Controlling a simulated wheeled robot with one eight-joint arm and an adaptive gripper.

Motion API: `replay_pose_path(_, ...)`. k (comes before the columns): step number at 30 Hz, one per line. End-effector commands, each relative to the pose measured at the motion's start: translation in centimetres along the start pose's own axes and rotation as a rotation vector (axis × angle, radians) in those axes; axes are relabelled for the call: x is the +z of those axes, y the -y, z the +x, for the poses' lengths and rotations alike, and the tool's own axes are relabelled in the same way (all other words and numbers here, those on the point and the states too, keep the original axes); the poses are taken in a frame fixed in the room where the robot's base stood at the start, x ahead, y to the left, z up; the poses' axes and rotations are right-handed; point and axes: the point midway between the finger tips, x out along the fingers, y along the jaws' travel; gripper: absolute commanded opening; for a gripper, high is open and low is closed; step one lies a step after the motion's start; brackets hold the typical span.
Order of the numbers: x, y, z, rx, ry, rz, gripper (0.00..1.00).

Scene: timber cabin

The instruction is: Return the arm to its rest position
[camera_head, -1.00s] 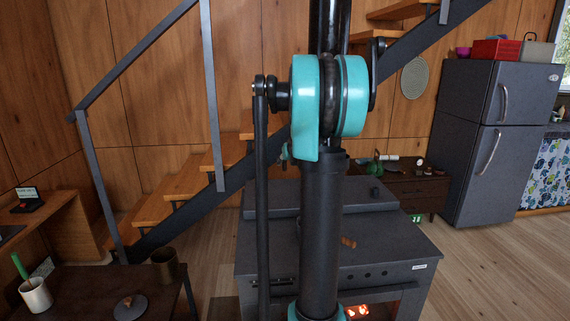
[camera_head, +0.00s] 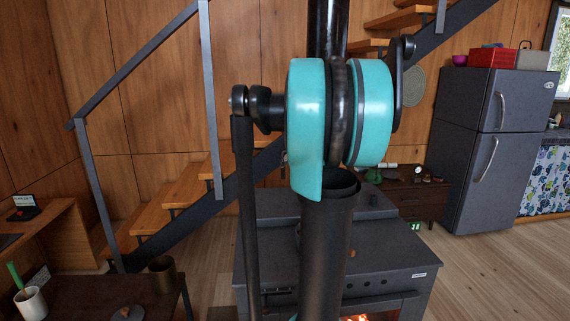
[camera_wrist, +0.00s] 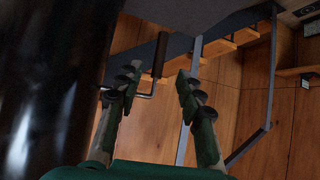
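My arm's teal joint and dark links fill the middle of the head view. My gripper (camera_wrist: 158,88) shows only in the wrist view. Its two green and dark fingers stand apart, and I see nothing held between them. A dark bent bar (camera_wrist: 158,68) shows beyond the fingertips; I cannot tell what it belongs to. The head view does not show the gripper.
A dark stove (camera_head: 398,254) with a lit fire stands behind my arm. A low table (camera_head: 84,284) with a white mug (camera_head: 32,304) is at lower left. The staircase (camera_head: 182,188) is behind, the grey fridge (camera_head: 484,150) at right. Floor shows between stove and fridge.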

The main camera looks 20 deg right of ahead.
Motion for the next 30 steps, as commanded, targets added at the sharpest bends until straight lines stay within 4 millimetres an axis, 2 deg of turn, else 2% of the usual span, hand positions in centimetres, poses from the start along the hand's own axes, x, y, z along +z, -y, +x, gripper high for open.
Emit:
replay_pose_path(5,0.1,0.1,0.0,-0.001,0.001,0.0,0.38)
replay_pose_path(7,0.6,0.7,0.0,-0.007,0.009,-0.001,0.38)
replay_pose_path(11,4.1,4.0,-0.4,-0.039,0.06,-0.008,0.38)
replay_pose_path(14,8.9,8.0,-1.2,-0.073,0.131,-0.015,0.38)
replay_pose_path(18,17.2,13.0,-3.1,-0.107,0.248,-0.025,0.38)
replay_pose_path(20,20.8,14.7,-4.2,-0.112,0.299,-0.032,0.38)
replay_pose_path(21,23.3,15.7,-5.0,-0.114,0.332,-0.036,0.38)
replay_pose_path(24,29.3,17.5,-7.1,-0.108,0.411,-0.045,0.38)
replay_pose_path(27,34.4,18.4,-9.0,-0.093,0.475,-0.055,0.38)
replay_pose_path(30,38.0,18.6,-10.4,-0.075,0.519,-0.06,0.38)
